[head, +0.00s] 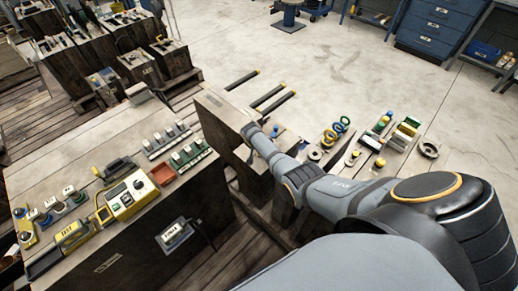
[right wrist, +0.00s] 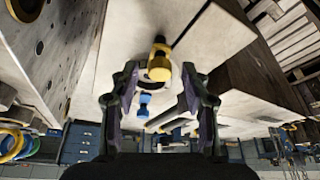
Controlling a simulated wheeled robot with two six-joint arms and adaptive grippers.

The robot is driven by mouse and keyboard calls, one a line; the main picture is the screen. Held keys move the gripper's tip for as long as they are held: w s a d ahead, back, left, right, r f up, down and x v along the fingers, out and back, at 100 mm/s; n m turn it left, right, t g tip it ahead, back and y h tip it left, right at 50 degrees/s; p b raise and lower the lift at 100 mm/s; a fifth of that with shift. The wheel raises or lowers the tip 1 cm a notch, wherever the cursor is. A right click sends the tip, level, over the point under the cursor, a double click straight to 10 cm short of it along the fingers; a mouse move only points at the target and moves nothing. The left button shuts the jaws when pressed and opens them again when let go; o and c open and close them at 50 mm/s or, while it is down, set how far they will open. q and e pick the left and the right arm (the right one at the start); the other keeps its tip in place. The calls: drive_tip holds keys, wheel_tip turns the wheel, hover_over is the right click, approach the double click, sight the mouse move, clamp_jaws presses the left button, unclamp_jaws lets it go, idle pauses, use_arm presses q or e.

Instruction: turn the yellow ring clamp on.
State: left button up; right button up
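The yellow ring clamp (right wrist: 160,70) shows in the right wrist view as a yellow piece with a dark knob-like end, in front of a pale block. My right gripper (right wrist: 160,82) is open, with one finger on each side of the yellow piece and gaps between. I cannot tell how far beyond the fingertips it is. A blue piece (right wrist: 145,98) shows just below it in that view. In the head view my right arm reaches in from the right to the wooden block (head: 222,112), and I cannot make out the clamp there. My left gripper is in neither view.
The left bench top (head: 75,165) carries a yellow box device (head: 125,200) and several small switch units. Right of my arm, coloured rings (head: 328,138) and small parts lie on a bench. Dark rods (head: 268,95) stick out behind the block. Open floor lies beyond.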

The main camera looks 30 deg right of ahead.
drive_tip(key=shift+r, duration=0.1)
drive_tip(key=v, duration=1.1)
drive_tip(key=shift+a+r, duration=0.15)
drive_tip(key=shift+r, duration=0.2)
drive_tip(key=shift+s, duration=0.2)
